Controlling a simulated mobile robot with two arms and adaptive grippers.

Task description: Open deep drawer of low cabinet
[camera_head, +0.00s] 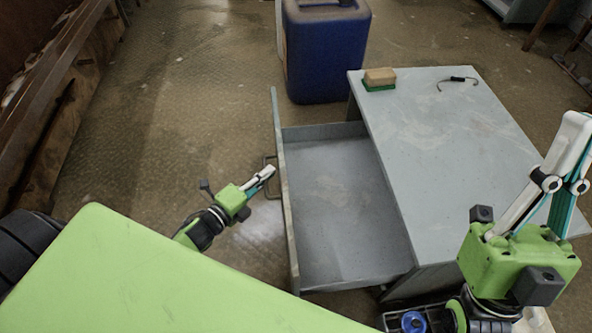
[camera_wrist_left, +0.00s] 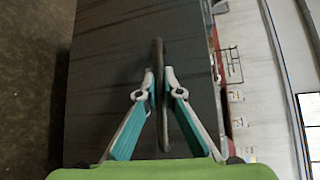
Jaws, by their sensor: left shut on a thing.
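The low grey cabinet (camera_head: 455,135) stands at the right in the head view. Its deep drawer (camera_head: 345,205) is pulled far out to the left, and its inside looks empty. The drawer's front panel (camera_head: 283,190) carries a dark bar handle (camera_head: 268,177). My left gripper (camera_head: 268,173) is at this handle, outside the front panel. In the left wrist view the handle (camera_wrist_left: 159,60) stands between the two fingers, which are closed on it. My right gripper (camera_head: 575,150) is raised over the cabinet's right side, apart from the drawer; its fingertips are near the picture's edge.
A blue canister (camera_head: 325,50) stands on the floor behind the drawer. A sponge (camera_head: 379,79) and a thin dark hooked item (camera_head: 458,80) lie on the cabinet top. A wooden structure (camera_head: 50,90) runs along the left. The floor left of the drawer is clear.

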